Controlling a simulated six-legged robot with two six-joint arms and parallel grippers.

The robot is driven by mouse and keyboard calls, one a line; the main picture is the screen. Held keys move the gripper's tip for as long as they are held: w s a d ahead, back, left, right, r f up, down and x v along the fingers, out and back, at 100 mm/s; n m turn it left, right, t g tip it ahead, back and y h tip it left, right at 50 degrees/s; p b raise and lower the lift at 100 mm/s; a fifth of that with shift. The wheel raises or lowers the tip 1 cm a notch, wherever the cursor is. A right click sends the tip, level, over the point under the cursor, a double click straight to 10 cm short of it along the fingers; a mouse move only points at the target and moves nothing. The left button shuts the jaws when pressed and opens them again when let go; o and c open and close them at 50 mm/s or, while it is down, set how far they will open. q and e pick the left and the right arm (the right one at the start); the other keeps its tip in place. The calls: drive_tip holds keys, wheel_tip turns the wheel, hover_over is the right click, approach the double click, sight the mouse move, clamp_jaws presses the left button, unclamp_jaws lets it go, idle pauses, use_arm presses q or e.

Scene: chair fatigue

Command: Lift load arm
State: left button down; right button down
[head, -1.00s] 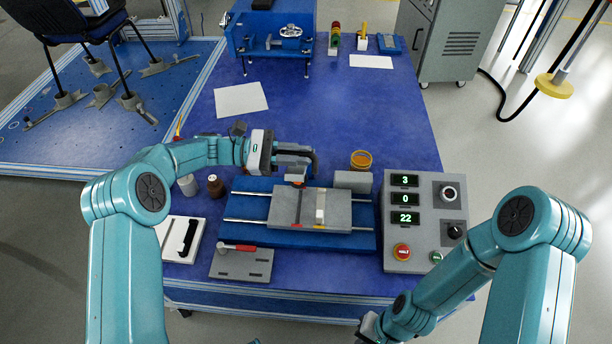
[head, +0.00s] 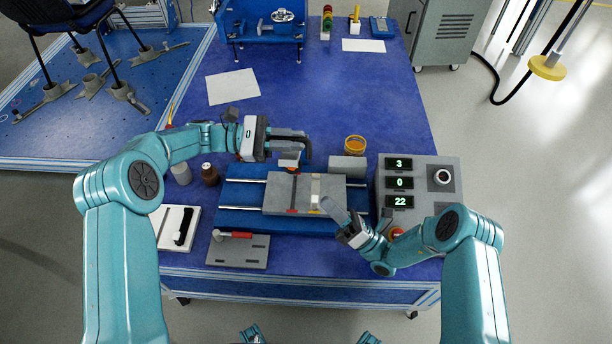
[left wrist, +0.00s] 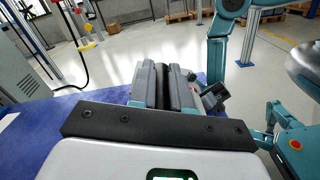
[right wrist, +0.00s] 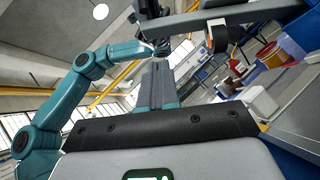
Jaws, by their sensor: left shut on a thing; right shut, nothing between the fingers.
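A blue fixture (head: 228,215) with silver rails carries a grey plate (head: 282,197) with red marks and a white block (head: 315,190). My left gripper (head: 300,150) is at the fixture's back edge, shut on a small grey-and-orange piece (head: 289,162); its fingers hide part of it. I cannot tell whether this piece is the load arm. My right gripper (head: 330,206) is shut and empty by the plate's front right corner. Its closed fingers point forward in the right wrist view (right wrist: 157,82).
A control box (head: 421,175) with displays stands right of the fixture. An orange-rimmed cup (head: 355,145) and grey block (head: 348,165) are behind it. A red-handled lever plate (head: 238,250) and white board (head: 168,228) lie front left.

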drive_tip(key=w+a+r+t, duration=0.1)
drive_tip(key=w+a+r, duration=0.3)
drive_tip(key=a+r, duration=0.2)
drive_tip(key=shift+w+a, duration=0.2)
drive_tip(key=shift+a, duration=0.1)
